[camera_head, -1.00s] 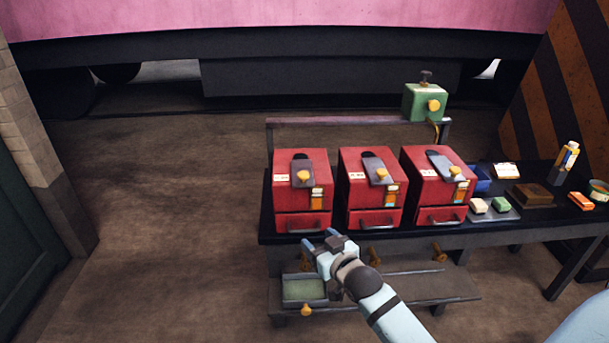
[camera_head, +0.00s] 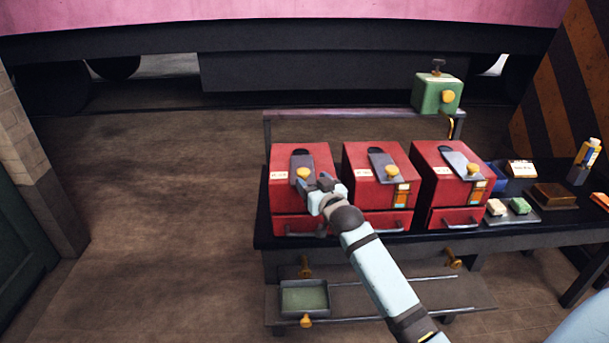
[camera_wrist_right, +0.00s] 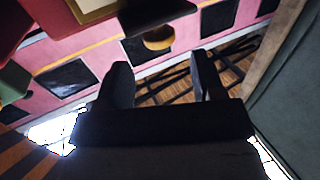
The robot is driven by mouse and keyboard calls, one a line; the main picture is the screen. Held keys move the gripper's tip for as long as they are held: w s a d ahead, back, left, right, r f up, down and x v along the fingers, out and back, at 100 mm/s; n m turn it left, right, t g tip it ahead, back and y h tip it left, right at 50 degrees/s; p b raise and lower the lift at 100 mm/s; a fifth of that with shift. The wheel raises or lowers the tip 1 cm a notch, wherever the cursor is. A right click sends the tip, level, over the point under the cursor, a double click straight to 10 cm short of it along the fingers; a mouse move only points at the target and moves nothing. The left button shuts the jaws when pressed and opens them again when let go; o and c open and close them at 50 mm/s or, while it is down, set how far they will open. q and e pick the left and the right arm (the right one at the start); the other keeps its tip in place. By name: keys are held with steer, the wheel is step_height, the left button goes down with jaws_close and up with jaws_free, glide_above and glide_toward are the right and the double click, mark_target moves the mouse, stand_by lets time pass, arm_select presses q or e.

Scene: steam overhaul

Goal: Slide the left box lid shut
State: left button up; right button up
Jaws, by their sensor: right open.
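The left red box (camera_head: 284,153) stands at the left end of the dark bench. Its grey lid plate (camera_head: 303,162) lies on the sloped top with a yellow knob (camera_head: 303,173) near its lower end. A dark opening shows above the plate, so the lid is not fully shut. My right gripper (camera_head: 320,181) is at the front of this box, just below and right of the knob, and hides part of the front. In the right wrist view its two fingers (camera_wrist_right: 160,75) are apart and empty, with a yellow knob (camera_wrist_right: 158,39) beyond their tips. My left gripper is out of view.
Two similar red boxes (camera_head: 370,158) (camera_head: 431,158) stand close to the right, each with a grey plate and knob. A green box (camera_head: 430,95) sits on the rail behind. A tray (camera_head: 304,284) is on the lower shelf. The floor left is clear.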

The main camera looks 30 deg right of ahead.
mark_target(306, 174)
steer(key=w, duration=0.5)
steer(key=shift+w+d+b, duration=0.2)
steer(key=shift+d+b, duration=0.1)
steer(key=shift+d, duration=0.1)
